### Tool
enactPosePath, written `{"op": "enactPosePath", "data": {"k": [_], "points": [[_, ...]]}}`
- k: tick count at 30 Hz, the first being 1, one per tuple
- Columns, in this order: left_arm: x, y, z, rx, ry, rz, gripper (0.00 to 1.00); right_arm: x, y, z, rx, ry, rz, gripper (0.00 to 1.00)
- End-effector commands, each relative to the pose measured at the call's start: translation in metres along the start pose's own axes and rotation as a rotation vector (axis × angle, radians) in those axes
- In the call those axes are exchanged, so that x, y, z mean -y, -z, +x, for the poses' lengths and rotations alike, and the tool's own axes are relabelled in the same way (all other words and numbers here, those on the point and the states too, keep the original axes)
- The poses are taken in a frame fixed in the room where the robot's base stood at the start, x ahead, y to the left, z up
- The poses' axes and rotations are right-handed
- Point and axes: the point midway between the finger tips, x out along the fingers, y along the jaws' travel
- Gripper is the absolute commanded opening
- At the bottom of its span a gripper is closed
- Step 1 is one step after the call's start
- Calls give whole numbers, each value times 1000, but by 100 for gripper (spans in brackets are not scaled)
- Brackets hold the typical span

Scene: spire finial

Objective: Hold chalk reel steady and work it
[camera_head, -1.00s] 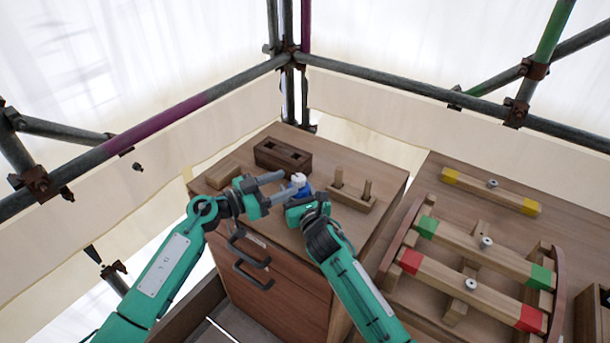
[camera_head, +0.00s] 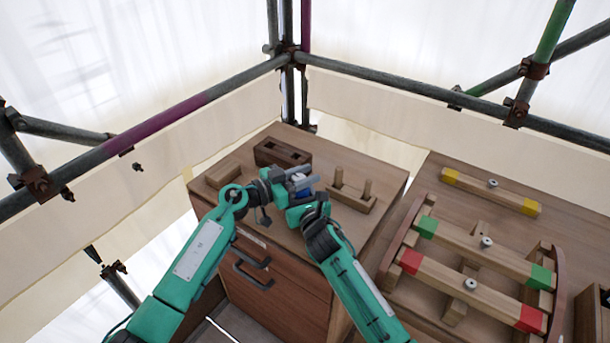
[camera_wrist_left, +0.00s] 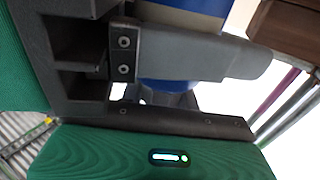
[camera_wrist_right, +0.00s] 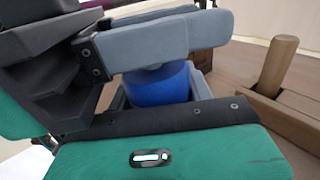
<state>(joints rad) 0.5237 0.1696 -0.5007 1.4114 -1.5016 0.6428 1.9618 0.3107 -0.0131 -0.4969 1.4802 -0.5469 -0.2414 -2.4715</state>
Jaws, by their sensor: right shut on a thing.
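The chalk reel (camera_head: 302,194) is a small blue body, largely hidden between my two grippers above the cabinet top. In the left wrist view the blue reel (camera_wrist_left: 168,84) shows close behind a grey finger. Whether the left fingers touch it is hidden.
On the cabinet top (camera_head: 240,211) stand a dark slotted block (camera_head: 283,154), a light wooden block (camera_head: 222,174) and a two-peg holder (camera_head: 352,193). A bench to the right carries a wooden frame with coloured-end bars (camera_head: 470,250). Scaffold tubes run behind.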

Motion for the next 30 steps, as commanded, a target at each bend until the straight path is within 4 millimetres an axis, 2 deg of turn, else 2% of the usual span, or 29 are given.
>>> {"op": "enactPosePath", "data": {"k": [14,30], "points": [[0,-1,0,7,-78,1,8,0,0,0,0,0,-1,26],[-8,-1,-2,6,-536,0,8,-1,0,0,1,-1,-1,26]]}}
